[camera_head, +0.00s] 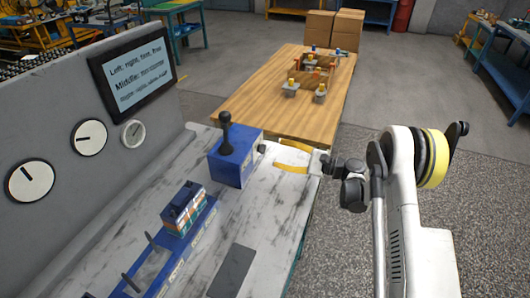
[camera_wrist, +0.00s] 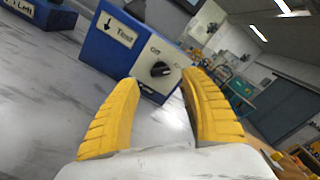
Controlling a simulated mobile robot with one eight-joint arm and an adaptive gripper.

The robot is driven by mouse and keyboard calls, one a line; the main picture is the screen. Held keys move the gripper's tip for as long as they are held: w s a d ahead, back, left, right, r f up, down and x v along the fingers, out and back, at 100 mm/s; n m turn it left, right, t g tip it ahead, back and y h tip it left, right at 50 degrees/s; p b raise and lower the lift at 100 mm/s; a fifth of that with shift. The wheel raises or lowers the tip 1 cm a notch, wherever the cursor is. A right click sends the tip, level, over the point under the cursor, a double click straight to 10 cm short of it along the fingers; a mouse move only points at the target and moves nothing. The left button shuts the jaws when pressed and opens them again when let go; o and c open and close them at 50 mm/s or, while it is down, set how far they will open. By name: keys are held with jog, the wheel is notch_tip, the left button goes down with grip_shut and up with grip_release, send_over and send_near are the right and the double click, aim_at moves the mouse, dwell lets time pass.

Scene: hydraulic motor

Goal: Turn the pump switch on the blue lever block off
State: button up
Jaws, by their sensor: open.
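The blue lever block (camera_head: 228,168) stands on the marbled bench, with a black ball-topped lever (camera_head: 226,133) rising from it. The white mark seems to point toward that right label. My gripper (camera_head: 277,155) is right of the block, facing the switch. Its yellow fingers (camera_wrist: 160,80) are open, with the switch seen between their tips, apparently not touching.
A blue valve unit (camera_head: 185,212) with thin levers and a dark plate (camera_head: 232,270) lie nearer on the bench. A grey panel with gauges (camera_head: 89,137) and a screen (camera_head: 132,70) borders the left. A wooden table (camera_head: 270,90) with parts stands behind.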

aim_at(265, 149)
jog(key=b+x, duration=0.1)
jog(key=x, duration=0.5)
jog(key=shift+a, duration=0.3)
grip_shut()
